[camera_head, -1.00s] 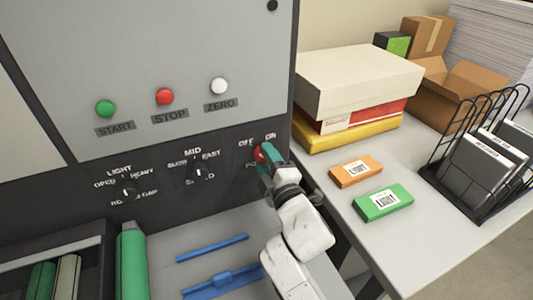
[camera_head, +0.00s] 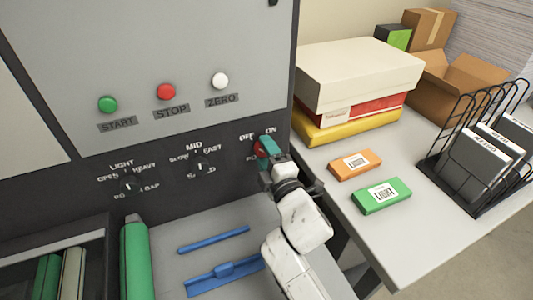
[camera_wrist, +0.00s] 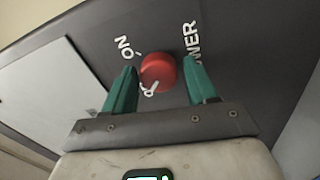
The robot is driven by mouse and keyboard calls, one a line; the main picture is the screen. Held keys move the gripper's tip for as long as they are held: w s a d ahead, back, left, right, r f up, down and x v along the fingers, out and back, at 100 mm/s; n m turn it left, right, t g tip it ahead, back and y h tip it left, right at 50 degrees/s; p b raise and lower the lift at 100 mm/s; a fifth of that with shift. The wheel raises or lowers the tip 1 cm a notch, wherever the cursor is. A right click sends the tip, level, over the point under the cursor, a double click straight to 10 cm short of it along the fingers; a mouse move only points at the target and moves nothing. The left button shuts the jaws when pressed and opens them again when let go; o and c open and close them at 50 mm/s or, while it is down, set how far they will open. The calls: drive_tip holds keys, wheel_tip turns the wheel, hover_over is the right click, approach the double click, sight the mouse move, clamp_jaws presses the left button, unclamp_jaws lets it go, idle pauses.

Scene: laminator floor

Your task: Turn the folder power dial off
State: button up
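The red power dial (camera_head: 260,149) is at the right end of the dark control panel, below the OFF and ON labels. In the wrist view the dial (camera_wrist: 158,70) is round and red, with ON printed at its upper left and POWER, partly hidden, at its right. White marks at its lower left are hard to read. My gripper (camera_head: 267,147) has teal fingers at the dial. In the wrist view my gripper (camera_wrist: 160,74) is open, one finger on each side of the dial, with a small gap showing on both sides.
The gap dial (camera_head: 129,184) and speed dial (camera_head: 203,166) are to the left. Green (camera_head: 107,104), red (camera_head: 166,91) and white (camera_head: 219,80) buttons sit above. The side table at right holds boxes, an orange packet (camera_head: 355,164), a green packet (camera_head: 381,196) and a wire rack (camera_head: 480,150).

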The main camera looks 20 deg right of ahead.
drive_tip(key=shift+o, duration=1.1)
drive_tip(key=s+b, duration=0.1)
drive_tip(key=s, duration=0.9)
drive_tip(key=shift+s+f, duration=0.2)
drive_tip(key=shift+s, duration=0.2)
